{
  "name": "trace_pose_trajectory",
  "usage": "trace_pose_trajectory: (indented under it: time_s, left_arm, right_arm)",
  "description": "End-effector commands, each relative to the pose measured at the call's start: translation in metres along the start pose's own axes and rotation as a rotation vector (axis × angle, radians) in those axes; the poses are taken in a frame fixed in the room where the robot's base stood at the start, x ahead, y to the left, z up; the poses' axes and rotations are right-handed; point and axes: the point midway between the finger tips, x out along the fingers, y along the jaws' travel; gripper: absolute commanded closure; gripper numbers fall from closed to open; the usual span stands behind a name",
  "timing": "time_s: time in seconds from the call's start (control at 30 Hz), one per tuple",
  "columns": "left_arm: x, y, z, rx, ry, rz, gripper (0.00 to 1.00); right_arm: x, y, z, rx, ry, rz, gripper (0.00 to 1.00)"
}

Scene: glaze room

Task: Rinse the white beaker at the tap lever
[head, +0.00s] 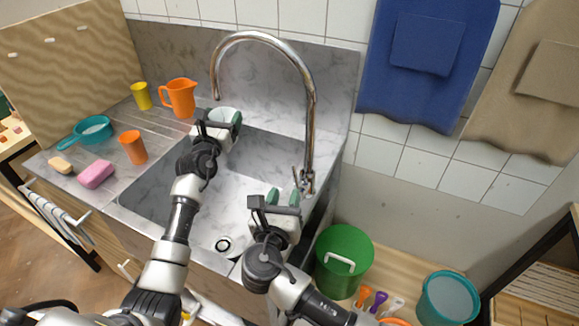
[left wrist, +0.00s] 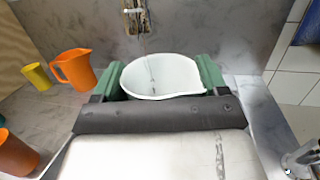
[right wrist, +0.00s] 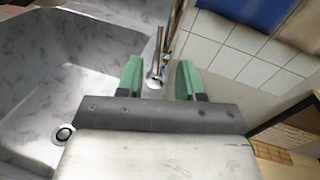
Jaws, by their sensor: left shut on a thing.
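The white beaker (left wrist: 160,77) is held between the green fingers of my left gripper (head: 224,122), which is shut on it. In the head view the beaker (head: 222,114) is over the back part of the sink, below and near the tap spout. It looks upright, and its inside looks empty in the left wrist view. The tap lever (head: 307,180) is at the base of the tall chrome tap (head: 311,120). My right gripper (head: 284,197) is open and empty just in front of the lever. In the right wrist view the lever (right wrist: 153,80) shows between the open fingers.
The sink basin (head: 170,190) lies below both arms. On the drainboard stand an orange jug (head: 180,98), a yellow cup (head: 141,96), an orange cup (head: 133,147), a teal pan (head: 91,130) and a pink sponge (head: 96,174). A green bucket (head: 343,260) is right of the sink.

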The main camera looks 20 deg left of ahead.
Motion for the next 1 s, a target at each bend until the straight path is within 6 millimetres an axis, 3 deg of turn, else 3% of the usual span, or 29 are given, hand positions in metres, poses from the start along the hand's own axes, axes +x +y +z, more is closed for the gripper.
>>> trace_pose_trajectory:
  time_s: [0.2,0.4,0.6,0.87,1.0]
  left_arm:
    - [0.000,0.000,0.000,0.000,-0.001,0.000,0.50]
    - [0.000,0.000,0.000,0.000,-0.001,0.000,0.50]
    - [0.000,0.000,0.000,0.000,-0.001,0.000,0.50]
    - [0.000,0.000,0.000,0.000,-0.001,0.000,0.50]
    - [0.000,0.000,0.000,0.000,-0.001,0.000,0.50]
  right_arm:
    - [0.045,0.000,0.001,-0.002,-0.001,-0.003,0.63]
    - [0.074,0.000,0.001,-0.002,0.000,-0.002,0.63]
    - [0.087,0.000,0.000,-0.001,0.001,-0.001,0.63]
    - [0.088,0.000,0.000,0.000,0.001,-0.001,0.63]
    - [0.088,0.000,0.000,0.000,0.001,-0.001,0.82]
